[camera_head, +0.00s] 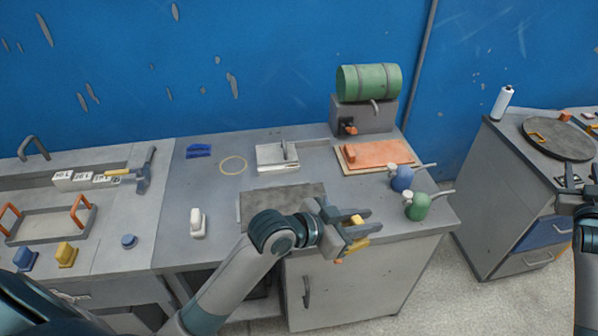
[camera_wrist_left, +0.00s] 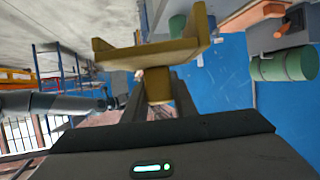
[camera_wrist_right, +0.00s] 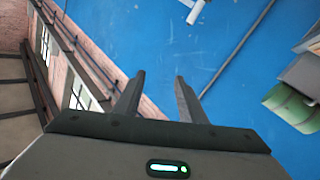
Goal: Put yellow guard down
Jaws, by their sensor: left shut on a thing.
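My left gripper (camera_head: 372,222) is shut on a yellow guard (camera_head: 357,219), holding it above the front edge of the grey workbench, near its right end. In the left wrist view the guard (camera_wrist_left: 150,57) is a channel-like piece with raised ends and a stem between my fingers (camera_wrist_left: 158,88). In the head view my fingers hide part of it. A second yellow piece (camera_head: 66,255) stands on the left bench beside a blue one (camera_head: 25,259). My right gripper (camera_wrist_right: 160,88) is open and empty, with its fingers apart; in the head view only part of that arm shows at the right edge.
Blue (camera_head: 402,179) and green (camera_head: 418,207) spouted containers stand close to the right of my left gripper. Behind are an orange slab (camera_head: 378,154) and a green drum (camera_head: 368,82). A dark plate (camera_head: 290,194) and a white bottle (camera_head: 197,222) occupy the bench's middle.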

